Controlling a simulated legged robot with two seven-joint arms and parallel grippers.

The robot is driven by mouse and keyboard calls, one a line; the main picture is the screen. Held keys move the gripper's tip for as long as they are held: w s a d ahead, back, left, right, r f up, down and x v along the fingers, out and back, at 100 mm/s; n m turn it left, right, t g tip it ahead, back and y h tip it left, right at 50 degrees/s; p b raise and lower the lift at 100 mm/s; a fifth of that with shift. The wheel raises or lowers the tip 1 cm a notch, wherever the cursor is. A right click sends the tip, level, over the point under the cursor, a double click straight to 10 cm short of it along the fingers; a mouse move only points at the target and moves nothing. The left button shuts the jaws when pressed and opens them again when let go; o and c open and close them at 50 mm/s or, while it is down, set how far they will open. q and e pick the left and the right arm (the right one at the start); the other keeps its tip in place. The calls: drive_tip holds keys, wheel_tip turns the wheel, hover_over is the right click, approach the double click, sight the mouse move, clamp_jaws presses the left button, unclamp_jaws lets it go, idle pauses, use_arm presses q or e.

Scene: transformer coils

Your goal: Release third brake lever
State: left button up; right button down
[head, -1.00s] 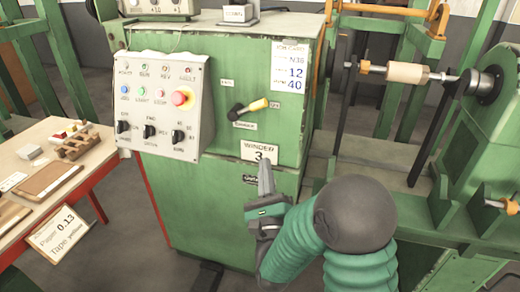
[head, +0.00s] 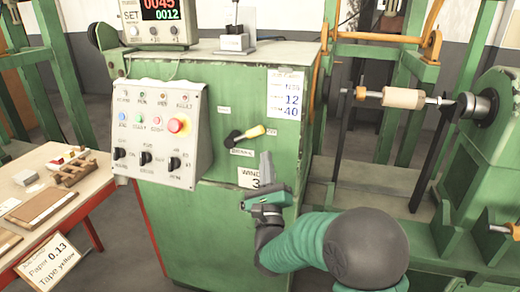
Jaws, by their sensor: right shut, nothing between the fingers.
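The brake lever (head: 248,133) is on the front of the green winder cabinet (head: 215,220). It has a black pivot and a yellow handle that points right and slightly up. The winder plate (head: 250,177) shows a 3 and is partly covered by my right gripper. My right gripper (head: 266,156) is shut and empty, pointing up, just below and right of the lever. It looks apart from the handle. My left gripper is not in view.
A control panel (head: 160,135) with knobs and a red button juts out left of the lever. A job card (head: 285,95) is above right. A spindle with a pale roll (head: 403,97) stands at right. A table (head: 88,205) with boards and tools is at left.

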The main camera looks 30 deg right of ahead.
sight(247, 134)
drive_tip(key=r, duration=0.1)
drive_tip(key=w+r, duration=0.2)
drive_tip(key=shift+a+r, duration=0.2)
drive_tip(key=shift+a, duration=0.2)
drive_tip(key=shift+r, duration=0.15)
drive_tip(key=w+a+r+n+g+y+p, duration=0.2)
drive_tip(key=r+n+y+p, duration=0.5)
drive_tip(key=n+p, duration=0.5)
drive_tip(key=shift+w+a+r+n+g+p, duration=0.25)
drive_tip(key=shift+w+a+n, duration=0.35)
drive_tip(key=shift+w+a, duration=0.4)
drive_tip(key=shift+w+d, duration=0.1)
